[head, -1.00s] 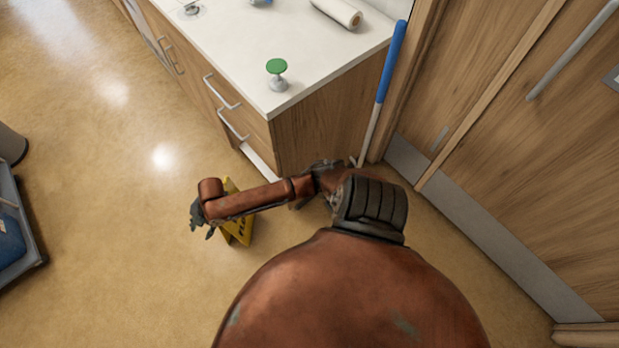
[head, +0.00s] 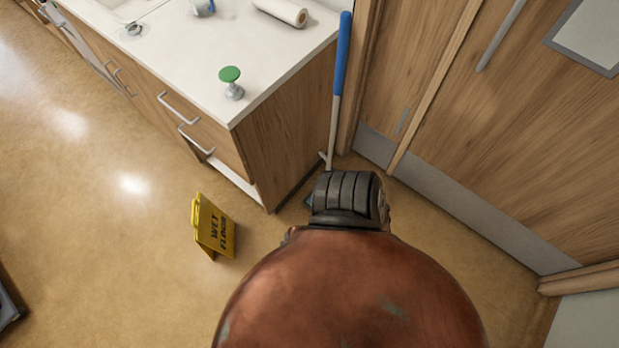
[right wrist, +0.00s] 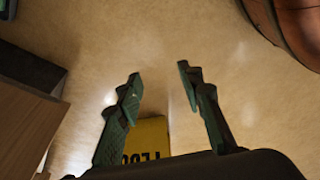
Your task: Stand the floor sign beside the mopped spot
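The yellow floor sign (head: 214,228) stands upright and open like a tent on the floor, left of the counter's corner, with "WET FLOOR" lettering on its right-hand face. In the right wrist view its yellow panel (right wrist: 153,133) shows partly, low between the fingers. My right gripper (right wrist: 160,70) is open and empty, its two fingers apart, with the sign apart from the fingertips. My left gripper is in neither view. I cannot tell a mopped spot from the bright reflections on the glossy floor (head: 110,250).
A wooden counter (head: 290,135) with a white top stands behind the sign. A blue-handled mop or pole (head: 341,60) leans at its right end, near a wooden door (head: 500,150). A green-topped item (head: 231,80) sits on the counter. Floor left of the sign is clear.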

